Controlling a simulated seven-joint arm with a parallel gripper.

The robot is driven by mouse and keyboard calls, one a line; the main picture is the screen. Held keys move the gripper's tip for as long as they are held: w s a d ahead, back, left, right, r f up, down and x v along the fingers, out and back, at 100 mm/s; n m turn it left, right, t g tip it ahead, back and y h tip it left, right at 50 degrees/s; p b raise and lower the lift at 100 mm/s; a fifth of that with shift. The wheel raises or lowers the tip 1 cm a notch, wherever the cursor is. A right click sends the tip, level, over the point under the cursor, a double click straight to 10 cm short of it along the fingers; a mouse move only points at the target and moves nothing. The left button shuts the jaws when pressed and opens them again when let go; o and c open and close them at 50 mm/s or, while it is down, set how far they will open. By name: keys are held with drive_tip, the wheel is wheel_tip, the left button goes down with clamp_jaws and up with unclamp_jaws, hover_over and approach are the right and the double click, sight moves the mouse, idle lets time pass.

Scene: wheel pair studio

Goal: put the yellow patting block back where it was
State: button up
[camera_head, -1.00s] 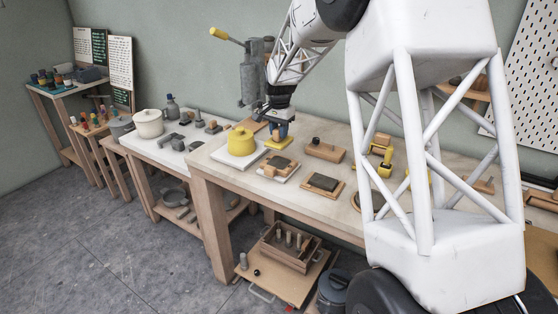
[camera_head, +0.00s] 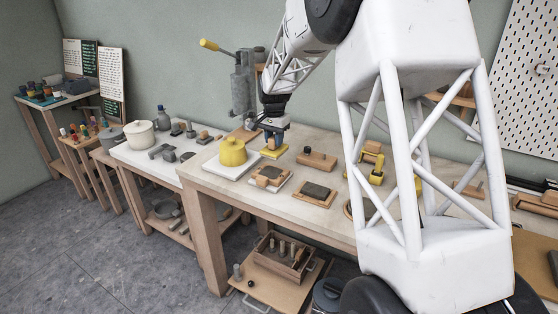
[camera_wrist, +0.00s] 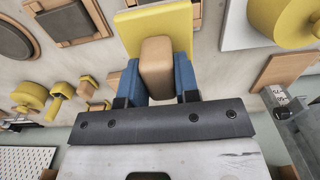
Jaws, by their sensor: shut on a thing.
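The yellow patting block (camera_head: 274,152) is a flat yellow slab with a wooden grip (camera_wrist: 157,65) on top. My gripper (camera_head: 273,139) is shut on that wooden grip, its blue fingers on either side of it in the wrist view. The slab (camera_wrist: 158,22) shows beyond the fingers. The block is upright at the back of the long table (camera_head: 235,186), to the right of the yellow pot (camera_head: 232,152). I cannot tell whether its underside touches the table.
Two wooden boards with dark pads, the near-left one (camera_head: 270,177) and another (camera_head: 315,192), lie in front. A wooden block with a dark knob (camera_head: 316,158) stands to the right, with yellow tools (camera_head: 374,165) beyond. A grey lever press (camera_head: 243,85) stands behind.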

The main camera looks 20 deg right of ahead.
drive_tip(key=d+f, duration=0.6)
drive_tip(key=shift+w+d, duration=0.15)
drive_tip(key=shift+w, duration=0.25)
drive_tip(key=shift+w, duration=0.1)
drive_tip(key=shift+w+d+f, duration=0.25)
drive_tip(key=shift+w+d, duration=0.1)
drive_tip(key=shift+w, duration=2.25)
drive_tip(key=shift+w+d+f, duration=0.3)
drive_tip(key=shift+w+d, duration=0.05)
drive_tip(key=shift+w, duration=2.3)
drive_tip(key=shift+w+d+f, duration=0.25)
drive_tip(key=shift+w+d, duration=0.1)
drive_tip(key=shift+w, duration=2.25)
drive_tip(key=shift+f, duration=1.75)
drive_tip(key=shift+f, duration=0.1)
drive_tip(key=o, duration=1)
